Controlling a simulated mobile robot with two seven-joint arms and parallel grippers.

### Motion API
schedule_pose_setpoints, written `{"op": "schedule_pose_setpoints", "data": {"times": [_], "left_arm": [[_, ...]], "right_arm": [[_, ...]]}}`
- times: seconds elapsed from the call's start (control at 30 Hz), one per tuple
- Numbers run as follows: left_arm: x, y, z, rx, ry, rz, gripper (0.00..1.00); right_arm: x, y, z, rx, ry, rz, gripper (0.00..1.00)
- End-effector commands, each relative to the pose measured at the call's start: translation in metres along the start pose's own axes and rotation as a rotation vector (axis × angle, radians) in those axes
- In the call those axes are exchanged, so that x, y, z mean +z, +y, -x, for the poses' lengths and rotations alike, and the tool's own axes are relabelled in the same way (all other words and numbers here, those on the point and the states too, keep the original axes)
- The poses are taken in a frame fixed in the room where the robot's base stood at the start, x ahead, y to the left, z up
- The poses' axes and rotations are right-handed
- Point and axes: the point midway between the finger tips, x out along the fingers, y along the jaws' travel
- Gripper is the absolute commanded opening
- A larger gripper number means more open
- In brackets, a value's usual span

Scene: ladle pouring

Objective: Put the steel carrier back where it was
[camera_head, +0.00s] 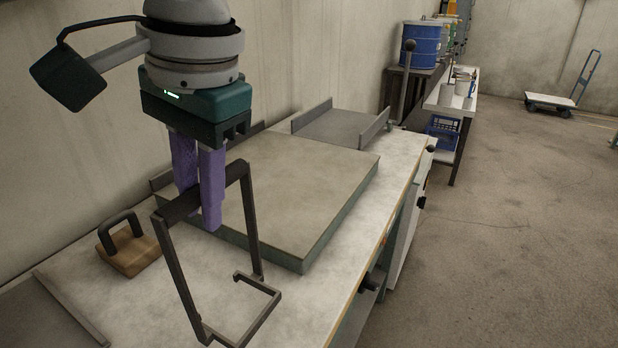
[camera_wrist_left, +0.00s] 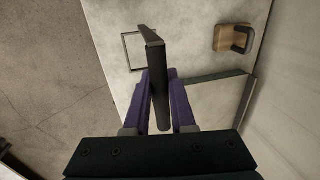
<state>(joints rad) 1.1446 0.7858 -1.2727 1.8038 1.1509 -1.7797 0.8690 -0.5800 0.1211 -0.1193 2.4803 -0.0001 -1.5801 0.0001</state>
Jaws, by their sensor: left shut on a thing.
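The steel carrier (camera_head: 254,220) is a dark open frame with a top bar, two long legs and a square foot loop. My left gripper (camera_head: 199,208) has purple fingers and is shut on the carrier's top bar. The carrier hangs upright in front of the thick grey slab on the bench. I cannot tell whether its foot loop touches the bench top. In the left wrist view the top bar (camera_wrist_left: 159,95) sits between the purple fingers, with the foot loop beyond it. My right gripper is not in view.
A wooden block with a dark handle (camera_head: 130,248) sits on the bench at left. The thick slab (camera_head: 290,180) fills the bench middle, with a grey tray (camera_head: 345,128) behind it. Bare bench top (camera_head: 215,290) shows in front. A blue drum (camera_head: 420,45) stands far back.

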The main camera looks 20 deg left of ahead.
Motion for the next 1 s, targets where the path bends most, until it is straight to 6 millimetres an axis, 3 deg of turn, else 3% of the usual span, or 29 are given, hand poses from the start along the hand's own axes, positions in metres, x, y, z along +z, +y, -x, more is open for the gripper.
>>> {"op": "schedule_pose_setpoints", "data": {"times": [0.1,0.2,0.57,0.6,0.83,1.0], "left_arm": [[0.001,0.004,-0.02,-0.001,-0.003,-0.001,0.0],[0.0,0.006,-0.029,0.0,0.0,0.0,0.0],[0.0,0.007,-0.031,0.0,0.0,0.0,0.0],[0.0,0.007,-0.032,0.0,-0.001,-0.001,0.25],[0.0,0.007,-0.032,0.0,0.0,-0.001,0.51],[0.0,0.007,-0.032,0.0,0.0,0.0,0.53]], "right_arm": [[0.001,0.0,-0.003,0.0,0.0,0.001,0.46],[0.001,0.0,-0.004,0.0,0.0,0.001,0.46],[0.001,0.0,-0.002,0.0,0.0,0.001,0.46],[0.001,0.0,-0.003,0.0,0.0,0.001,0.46],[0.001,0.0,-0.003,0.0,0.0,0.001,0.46],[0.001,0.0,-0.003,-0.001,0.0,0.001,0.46]]}}
